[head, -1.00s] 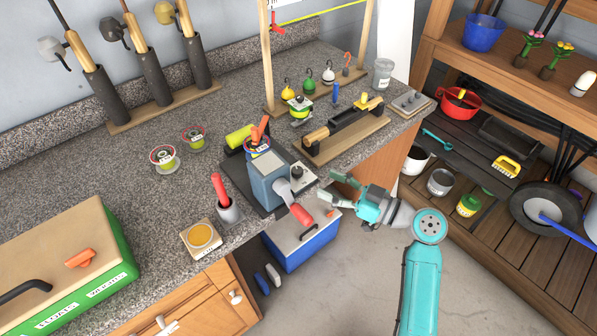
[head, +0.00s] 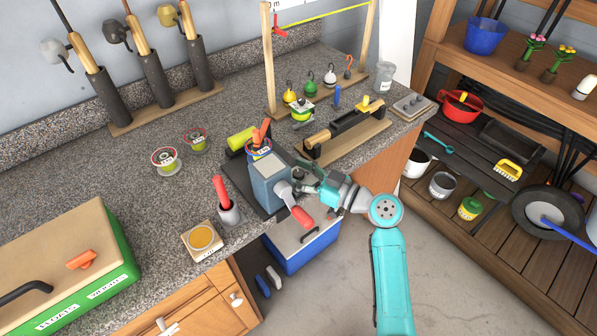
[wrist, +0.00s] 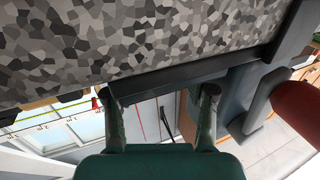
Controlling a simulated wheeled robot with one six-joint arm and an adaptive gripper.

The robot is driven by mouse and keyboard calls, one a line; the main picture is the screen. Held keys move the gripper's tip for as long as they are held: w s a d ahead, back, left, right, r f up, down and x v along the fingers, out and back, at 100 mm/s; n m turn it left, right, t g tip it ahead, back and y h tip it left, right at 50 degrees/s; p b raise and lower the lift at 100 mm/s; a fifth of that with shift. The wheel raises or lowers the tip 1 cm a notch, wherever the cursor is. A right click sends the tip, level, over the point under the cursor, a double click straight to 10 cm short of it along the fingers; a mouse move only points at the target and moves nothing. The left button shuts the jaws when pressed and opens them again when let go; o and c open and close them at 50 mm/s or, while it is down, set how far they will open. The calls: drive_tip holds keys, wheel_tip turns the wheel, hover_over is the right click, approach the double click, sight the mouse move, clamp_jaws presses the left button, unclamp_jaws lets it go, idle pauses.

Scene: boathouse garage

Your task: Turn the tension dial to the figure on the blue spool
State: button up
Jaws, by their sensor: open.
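A blue-grey winder (head: 268,184) with a red-handled crank (head: 302,216) stands at the counter's front edge. The blue spool (head: 259,153) sits just behind it; its label is too small to read. The tension dial, on the plate at the winder's right, is mostly hidden behind my gripper (head: 306,174) in the head view, so its setting cannot be read. My gripper is at the dial's place, right of the winder; contact cannot be told. In the wrist view my gripper (wrist: 160,95) has its fingers apart, with nothing clearly held between them.
A blue cooler-like box (head: 305,245) stands on the floor below the crank. A long tool on a wooden board (head: 350,145) lies to the right of the winder. Two other spools (head: 165,160) lie further left.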

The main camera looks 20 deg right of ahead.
clamp_jaws()
drive_tip(key=shift+m+t+h, duration=0.5)
drive_tip(key=shift+m+h, duration=0.1)
drive_tip(key=shift+h, duration=0.2)
unclamp_jaws()
drive_tip(key=shift+s, duration=0.1)
drive_tip(key=v, duration=1.2)
drive_tip(key=shift+f, duration=0.2)
